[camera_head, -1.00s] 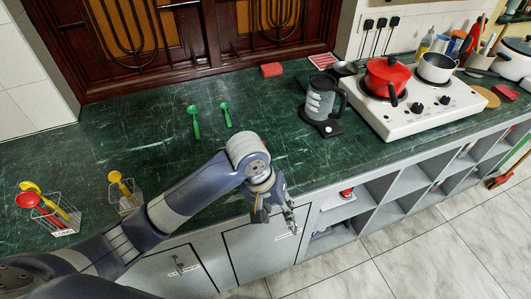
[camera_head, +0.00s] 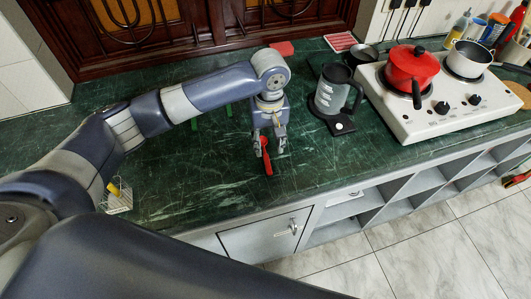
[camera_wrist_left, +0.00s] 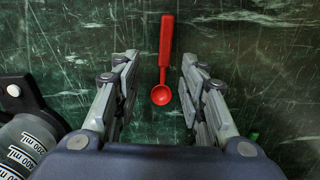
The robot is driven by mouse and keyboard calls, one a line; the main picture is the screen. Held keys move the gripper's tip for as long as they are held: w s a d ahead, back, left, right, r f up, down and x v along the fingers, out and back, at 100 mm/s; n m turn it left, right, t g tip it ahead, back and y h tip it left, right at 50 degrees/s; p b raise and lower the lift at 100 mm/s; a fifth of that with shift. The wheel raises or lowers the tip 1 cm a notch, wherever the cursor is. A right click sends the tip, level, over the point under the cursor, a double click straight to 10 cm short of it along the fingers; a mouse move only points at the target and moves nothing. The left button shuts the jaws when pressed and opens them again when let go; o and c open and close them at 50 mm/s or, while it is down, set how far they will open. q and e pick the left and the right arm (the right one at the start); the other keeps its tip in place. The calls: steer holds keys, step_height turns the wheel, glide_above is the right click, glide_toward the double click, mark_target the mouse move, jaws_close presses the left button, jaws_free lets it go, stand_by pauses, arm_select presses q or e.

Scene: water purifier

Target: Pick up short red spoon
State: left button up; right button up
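A red spoon (camera_head: 267,160) lies on the green counter below my left gripper (camera_head: 269,149) in the head view. In the left wrist view the red spoon (camera_wrist_left: 166,45) has its handle pointing away and its round bowl near the palm. My left gripper (camera_wrist_left: 160,65) is open, with one finger on each side of the spoon. A gap shows between each finger and the spoon, so it is not gripped. My left forearm hides part of the counter in the head view. My right gripper is not in view.
A grey measuring mug (camera_head: 335,90) stands right of the gripper; the stove (camera_head: 440,112) with a red pot (camera_head: 412,68) is further right. Green spoons (camera_head: 228,110) are partly hidden behind my arm. A small rack (camera_head: 119,203) holds a yellow spoon. The counter's front edge is close.

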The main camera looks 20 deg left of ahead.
mark_target(266, 155)
arm_select(q)
steer(key=f, duration=0.2)
steer(key=a+f+p, duration=0.1)
steer(key=f, duration=0.1)
steer(key=shift+w+f, duration=0.1)
steer(key=shift+f, duration=0.45)
steer(key=shift+w+d+f, duration=0.1)
steer(key=shift+f, duration=0.05)
steer(key=c, duration=0.5)
jaws_close()
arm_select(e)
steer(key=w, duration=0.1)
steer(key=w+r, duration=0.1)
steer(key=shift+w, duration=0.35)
